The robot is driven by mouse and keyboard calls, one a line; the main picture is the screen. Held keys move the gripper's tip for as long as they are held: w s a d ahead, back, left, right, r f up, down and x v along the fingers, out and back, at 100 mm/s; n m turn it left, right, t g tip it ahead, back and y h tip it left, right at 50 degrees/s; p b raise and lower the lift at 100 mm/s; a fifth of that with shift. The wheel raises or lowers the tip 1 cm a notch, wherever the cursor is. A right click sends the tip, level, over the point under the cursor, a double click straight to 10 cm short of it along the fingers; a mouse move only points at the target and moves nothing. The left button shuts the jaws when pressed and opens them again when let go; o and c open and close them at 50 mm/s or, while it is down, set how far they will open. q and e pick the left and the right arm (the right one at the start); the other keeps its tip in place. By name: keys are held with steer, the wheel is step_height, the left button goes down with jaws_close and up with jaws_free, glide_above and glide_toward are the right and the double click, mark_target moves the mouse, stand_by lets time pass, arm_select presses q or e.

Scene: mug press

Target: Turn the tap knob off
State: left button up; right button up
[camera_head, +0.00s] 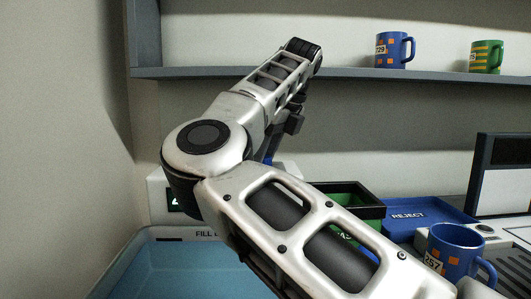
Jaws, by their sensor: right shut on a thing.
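My right arm comes in from the lower right, bends at a large joint and reaches back up towards the wall. My right gripper (291,122) is small in view behind the forearm, above the counter. It is shut on what looks like the tap knob, mostly hidden by my arm; a sliver of blue (269,158) shows just below it. The tap's spout cannot be made out. The blue basin (185,265) lies at the lower left, with a "FILL" label on its rim. My left gripper is not in view.
A shelf (240,73) above holds a blue mug (394,50) and a green mug (487,56). A green bin (350,205) and a blue "REJECT" tray (425,217) stand right of my forearm. A blue mug (457,252) stands at the lower right near a machine.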

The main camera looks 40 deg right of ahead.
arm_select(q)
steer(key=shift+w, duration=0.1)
arm_select(e)
steer(key=o, duration=1)
steer(key=shift+r, duration=0.1)
arm_select(q)
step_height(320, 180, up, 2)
steer(key=p, duration=0.3)
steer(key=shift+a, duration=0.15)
arm_select(e)
steer(key=v, duration=1.5)
steer(key=shift+s+d+r, duration=0.15)
steer(key=shift+s+r, duration=0.1)
steer(key=shift+r, duration=0.1)
